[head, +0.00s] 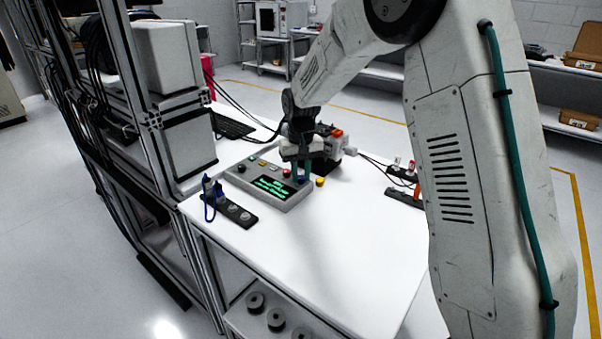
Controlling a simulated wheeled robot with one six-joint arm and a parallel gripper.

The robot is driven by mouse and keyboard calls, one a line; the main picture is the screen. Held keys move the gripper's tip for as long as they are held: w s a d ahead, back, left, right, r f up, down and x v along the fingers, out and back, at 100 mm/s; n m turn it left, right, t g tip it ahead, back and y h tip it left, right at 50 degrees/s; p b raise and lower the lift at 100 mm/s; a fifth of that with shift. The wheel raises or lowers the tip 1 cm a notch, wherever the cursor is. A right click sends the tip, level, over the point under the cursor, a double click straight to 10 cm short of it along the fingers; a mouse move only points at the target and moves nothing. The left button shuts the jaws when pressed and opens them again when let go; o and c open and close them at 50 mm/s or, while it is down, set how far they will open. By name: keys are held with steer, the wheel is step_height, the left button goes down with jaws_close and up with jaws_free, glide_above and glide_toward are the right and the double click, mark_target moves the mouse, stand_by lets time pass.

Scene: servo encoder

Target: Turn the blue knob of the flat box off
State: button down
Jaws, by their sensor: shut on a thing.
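The flat box (270,204) is a grey panel on the white table, with a dark screen (270,187) showing green text. Along its far edge are small coloured buttons or knobs. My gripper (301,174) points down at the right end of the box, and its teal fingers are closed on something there. A bit of blue shows between and below the fingertips, which looks like the blue knob (302,179). The fingers hide most of it, so its turned position cannot be seen.
A black strip with blue-handled parts (235,209) lies left of the box. A device with an orange part (337,133) stands behind my gripper. A metal frame (150,120) rises at the left. The front of the white table (330,250) is clear.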

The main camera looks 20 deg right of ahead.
mark_target(301, 177)
stand_by(0.5)
steer(key=c, duration=1.2)
jaws_free()
steer(key=shift+c, duration=0.2)
step_height(301, 177, up, 8)
steer(key=shift+f, duration=0.1)
steer(key=s+d+r, duration=0.1)
steer(key=s+r, duration=0.2)
steer(key=s, duration=1)
steer(key=s+d+r, duration=0.1)
steer(key=s+r, duration=0.1)
steer(key=s, duration=1.2)
steer(key=s+d+r+t, duration=0.1)
steer(key=s+r, duration=0.2)
steer(key=s, duration=1)
steer(key=shift+s+d+r, duration=0.2)
steer(key=shift+s+r, duration=0.1)
